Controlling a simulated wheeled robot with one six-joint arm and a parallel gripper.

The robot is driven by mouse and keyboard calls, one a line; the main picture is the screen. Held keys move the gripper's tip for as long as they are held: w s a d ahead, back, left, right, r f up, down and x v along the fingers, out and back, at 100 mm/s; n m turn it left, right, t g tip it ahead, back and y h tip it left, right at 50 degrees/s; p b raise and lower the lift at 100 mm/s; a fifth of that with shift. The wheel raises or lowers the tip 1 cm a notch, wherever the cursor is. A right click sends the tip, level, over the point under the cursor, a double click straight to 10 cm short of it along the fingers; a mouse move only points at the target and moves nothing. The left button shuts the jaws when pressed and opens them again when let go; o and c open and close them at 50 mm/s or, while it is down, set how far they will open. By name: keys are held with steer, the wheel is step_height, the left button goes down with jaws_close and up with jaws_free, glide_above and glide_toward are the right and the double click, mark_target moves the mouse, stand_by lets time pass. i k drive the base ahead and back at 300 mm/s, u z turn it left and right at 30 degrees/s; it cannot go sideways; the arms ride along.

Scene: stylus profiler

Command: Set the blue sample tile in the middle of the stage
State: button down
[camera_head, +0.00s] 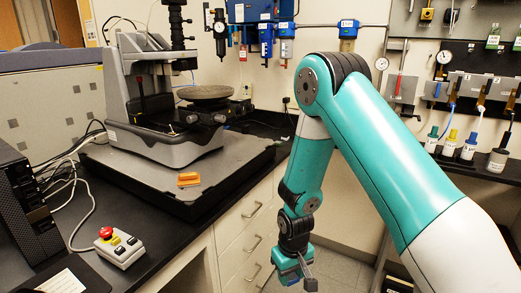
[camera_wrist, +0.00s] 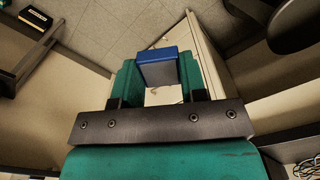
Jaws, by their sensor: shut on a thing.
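The blue sample tile (camera_wrist: 158,66) is between the two fingers of my gripper (camera_wrist: 158,80) in the wrist view. My gripper is shut on it. The round grey stage (camera_head: 204,91) is on the profiler (camera_head: 150,115) at the left, well above and away from my gripper. Its top looks bare.
An orange block (camera_head: 189,179) lies on the profiler's dark base slab (camera_head: 240,160). A control box with a red button (camera_head: 120,246) stands on the black bench. Drawers (camera_head: 245,225) are below the bench edge, near my arm. Tools hang on the back wall.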

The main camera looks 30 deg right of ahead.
mark_target(205, 90)
steer(key=z, duration=0.1)
steer(key=i, duration=0.95)
